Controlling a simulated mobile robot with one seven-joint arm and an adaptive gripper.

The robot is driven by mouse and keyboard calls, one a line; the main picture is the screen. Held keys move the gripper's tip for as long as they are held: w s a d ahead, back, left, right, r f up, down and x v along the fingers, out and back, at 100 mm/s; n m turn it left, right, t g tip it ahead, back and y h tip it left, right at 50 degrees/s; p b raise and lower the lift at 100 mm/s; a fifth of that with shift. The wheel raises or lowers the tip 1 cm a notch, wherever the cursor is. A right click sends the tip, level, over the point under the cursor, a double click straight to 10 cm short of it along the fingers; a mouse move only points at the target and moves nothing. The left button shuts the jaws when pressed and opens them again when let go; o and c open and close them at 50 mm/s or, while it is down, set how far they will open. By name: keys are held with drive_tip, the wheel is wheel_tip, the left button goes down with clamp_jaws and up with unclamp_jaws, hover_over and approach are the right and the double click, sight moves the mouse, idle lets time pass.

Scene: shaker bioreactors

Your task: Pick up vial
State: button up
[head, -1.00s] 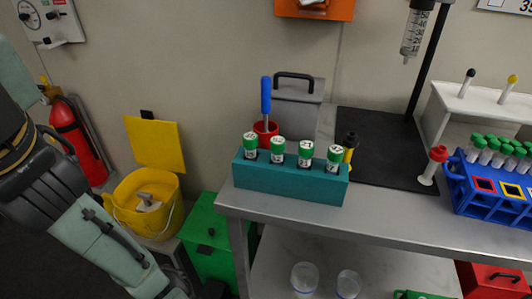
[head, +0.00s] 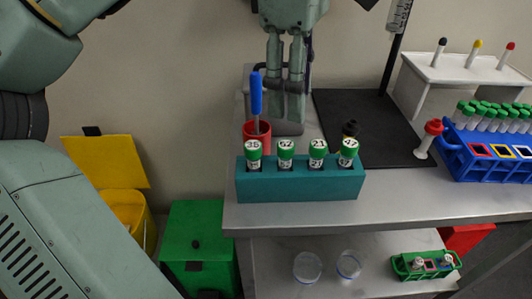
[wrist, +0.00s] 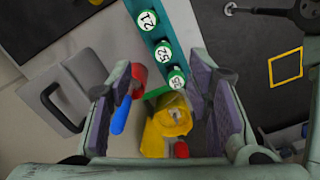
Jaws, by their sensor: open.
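Several green-capped vials stand upright in a row in a teal rack (head: 300,186) at the bench's front left; the second vial from the left (head: 286,151) is one of them. In the wrist view, numbered caps, including one marked 52 (wrist: 163,54), sit along the teal rack (wrist: 150,37) at the top. My gripper (head: 288,115) hangs fingers down above and behind the row in the head view, apart from the vials.
A red cup (head: 257,138) with a blue-handled tool (head: 256,95) stands close behind the rack's left end. A dark mat (head: 370,130) lies to the right. A blue tube rack (head: 480,165) and white stand (head: 455,70) are farther right. The bench's front strip is clear.

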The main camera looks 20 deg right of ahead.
sight(287, 144)
drive_tip(key=shift+y, duration=0.3)
drive_tip(key=f, duration=0.5)
drive_tip(key=shift+w+a, duration=0.2)
drive_tip(key=shift+a, duration=0.15)
drive_tip(key=shift+s+d+f+p, duration=0.1)
drive_tip(key=shift+f+p, duration=0.15)
drive_tip(key=shift+f, duration=1.2)
drive_tip(key=shift+s+f+p, duration=0.1)
drive_tip(key=shift+f+p, duration=0.1)
drive_tip(key=shift+f, duration=1.25)
drive_tip(key=shift+c, duration=0.6)
drive_tip(key=c, duration=0.9)
drive_tip(key=shift+o, duration=0.2)
drive_tip(key=shift+w, duration=0.1)
drive_tip(key=shift+r, duration=0.15)
